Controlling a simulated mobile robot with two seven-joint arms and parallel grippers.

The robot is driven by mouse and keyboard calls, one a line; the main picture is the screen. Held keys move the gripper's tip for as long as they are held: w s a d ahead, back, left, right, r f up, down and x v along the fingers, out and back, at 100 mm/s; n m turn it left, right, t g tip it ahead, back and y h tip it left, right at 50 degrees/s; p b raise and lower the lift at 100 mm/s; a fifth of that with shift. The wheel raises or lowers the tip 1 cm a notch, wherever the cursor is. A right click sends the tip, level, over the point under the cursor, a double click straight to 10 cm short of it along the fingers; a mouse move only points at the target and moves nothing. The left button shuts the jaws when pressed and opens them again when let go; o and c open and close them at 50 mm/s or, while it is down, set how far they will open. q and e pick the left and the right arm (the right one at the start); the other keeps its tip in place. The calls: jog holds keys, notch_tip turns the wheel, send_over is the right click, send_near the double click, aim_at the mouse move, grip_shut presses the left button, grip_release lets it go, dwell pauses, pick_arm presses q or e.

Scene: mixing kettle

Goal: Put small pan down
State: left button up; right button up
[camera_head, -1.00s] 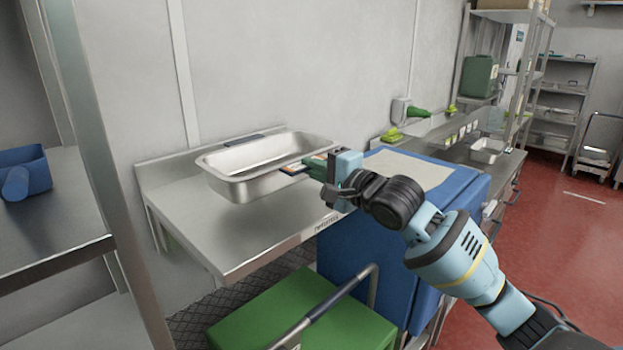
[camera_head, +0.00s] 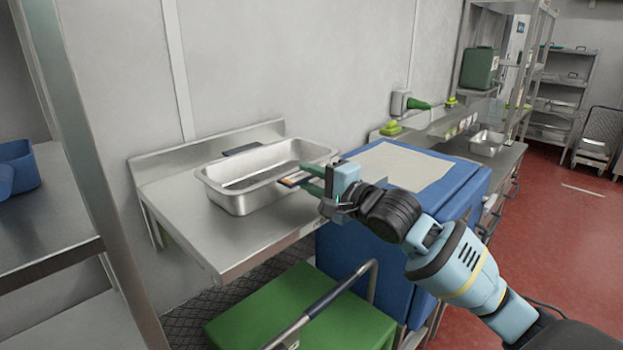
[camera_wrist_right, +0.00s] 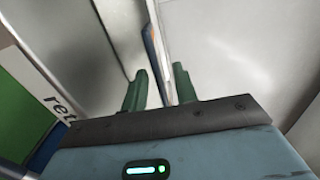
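The small pan (camera_head: 240,200) is a rectangular steel tray with a dark handle at its back side. In the head view it sits level and appears to rest on the steel table (camera_head: 225,245). My right gripper (camera_head: 308,181) is at the pan's right end. Its two green fingers look spread, one on each side of the end handle. In the right wrist view the fingers (camera_wrist_right: 160,92) stand apart with the pan's edge (camera_wrist_right: 156,40) between them, and a gap shows beside the left finger. My left gripper is not in view.
A blue cabinet (camera_head: 375,215) with a light sheet on top stands right of the table. A green cart (camera_head: 300,310) with a grey handle is below in front. A metal shelf post (camera_head: 85,150) and a blue container (camera_head: 18,165) are at the left. The table's front left is bare.

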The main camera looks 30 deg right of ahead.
jog(key=shift+r, duration=0.15)
jog(key=shift+s+d, duration=0.15)
jog(key=shift+s, duration=0.15)
jog(key=v, duration=1.1)
jog(key=shift+s, duration=0.15)
